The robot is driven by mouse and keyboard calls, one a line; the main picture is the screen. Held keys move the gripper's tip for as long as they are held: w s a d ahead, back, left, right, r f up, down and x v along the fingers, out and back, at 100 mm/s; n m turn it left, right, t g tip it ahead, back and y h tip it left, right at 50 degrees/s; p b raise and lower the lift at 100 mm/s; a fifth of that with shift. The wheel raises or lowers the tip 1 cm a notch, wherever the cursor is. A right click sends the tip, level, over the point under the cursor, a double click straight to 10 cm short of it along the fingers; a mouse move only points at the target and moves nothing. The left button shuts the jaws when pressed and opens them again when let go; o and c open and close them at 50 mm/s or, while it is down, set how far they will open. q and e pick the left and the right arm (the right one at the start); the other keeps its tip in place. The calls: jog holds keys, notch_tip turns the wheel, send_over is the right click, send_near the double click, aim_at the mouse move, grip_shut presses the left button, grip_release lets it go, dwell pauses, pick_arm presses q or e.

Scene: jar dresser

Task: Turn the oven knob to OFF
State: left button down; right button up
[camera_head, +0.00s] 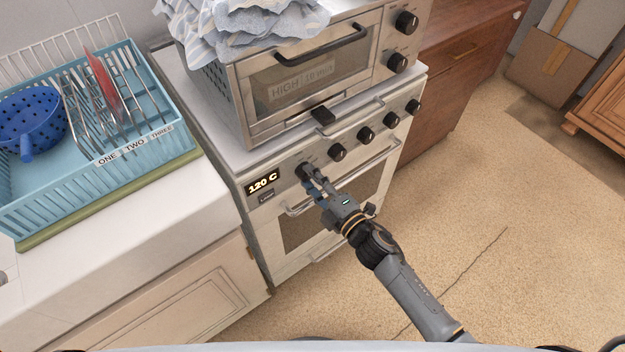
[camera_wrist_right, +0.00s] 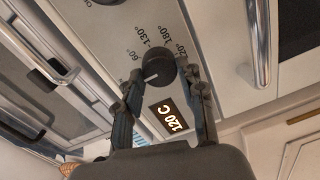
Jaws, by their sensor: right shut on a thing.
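The oven (camera_head: 330,215) is a white and steel stove with a row of black knobs along its front panel. Its leftmost knob (camera_head: 304,170) is at my right gripper (camera_head: 312,176). In the right wrist view that round black knob (camera_wrist_right: 158,66) sits between the two fingers of the gripper (camera_wrist_right: 165,82), which is shut on it. A white pointer line shows on the knob, and temperature marks are printed around it. The display (camera_head: 262,182) beside it reads 120 C. My left gripper is not in view.
A toaster oven (camera_head: 240,88) with a crumpled cloth (camera_head: 250,18) on it stands on the stove. More knobs (camera_head: 365,133) lie right of the gripped one. Below is the oven door handle (camera_head: 345,182). A blue dish rack (camera_head: 90,178) is at left.

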dwell(0.3)
jog(key=o, duration=1.2)
jog(key=v, duration=1.2)
jog(key=shift+f, duration=0.1)
jog(key=s+d+f+m+g+h, duration=0.2)
jog(key=s+d+f+m+h, duration=0.15)
jog(key=f, duration=0.65)
jog(key=s+d+f+m+g+h, duration=0.15)
jog(key=d+f+m, duration=0.35)
jog(key=f, duration=0.5)
jog(key=s+d+f+m+g+h, duration=0.2)
jog(key=s+d+f+m+h, duration=0.15)
jog(key=f, duration=0.65)
jog(key=s+d+f+m+g, duration=0.1)
jog(key=s+f+m+g, duration=0.1)
jog(key=s, duration=0.6)
jog(key=s+d+f+m+g+h, duration=0.1)
jog(key=s+f+m+g, duration=0.2)
jog(key=s+f, duration=0.4)
jog(key=s+d+f+m+g, duration=0.2)
jog(key=s+f, duration=0.3)
jog(key=s, duration=0.6)
jog(key=shift+m+g+h, duration=0.25)
jog(key=shift+m+h, duration=0.1)
jog(key=shift+m, duration=0.45)
